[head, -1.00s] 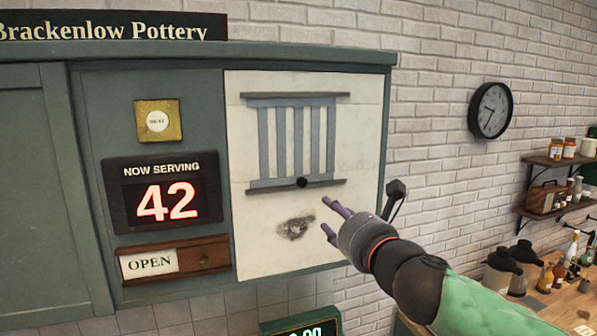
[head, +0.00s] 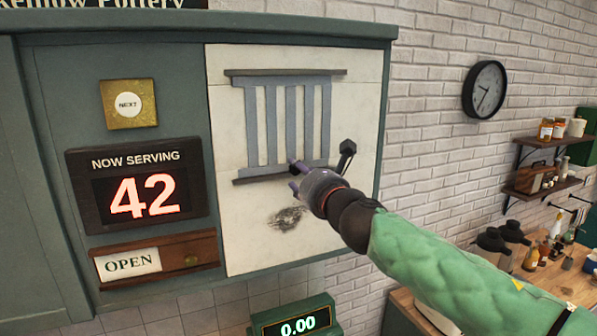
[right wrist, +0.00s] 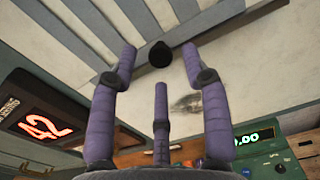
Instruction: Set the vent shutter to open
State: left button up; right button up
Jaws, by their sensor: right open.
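The vent shutter (head: 271,125) is a set of grey upright slats between dark top and bottom rails on a cream panel. Pale strips show between the slats. Its round black knob (right wrist: 160,54) shows in the right wrist view, between the tips of my purple fingers. In the head view my gripper largely covers the knob. My right gripper (head: 294,177) is open at the bottom rail, its fingers spread around the knob. I cannot tell whether they touch it. My left gripper is in neither view.
Left of the panel are a brass NEXT button (head: 127,104), a NOW SERVING display (head: 138,188) reading 42, and a wooden OPEN sign slider (head: 156,261). A green display (head: 296,322) stands below. A wall clock (head: 484,89) and shelves (head: 541,188) are at the right.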

aim_at(281, 167)
jog(key=shift+w+a+r, duration=0.1)
jog(key=shift+w+a, duration=0.1)
jog(key=shift+w, duration=0.35)
jog(key=shift+w+a, duration=0.15)
jog(key=shift+w, duration=0.2)
jog(key=shift+s, duration=0.15)
grip_shut()
jog(key=shift+s+a+r, duration=0.1)
jog(key=shift+s+a, duration=0.15)
jog(key=shift+a, duration=0.3)
jog(key=shift+s+a, duration=0.25)
jog(key=shift+a, duration=0.3)
jog(key=shift+d, duration=0.1)
grip_release()
jog(key=shift+a, duration=0.3)
jog(key=shift+d, duration=0.1)
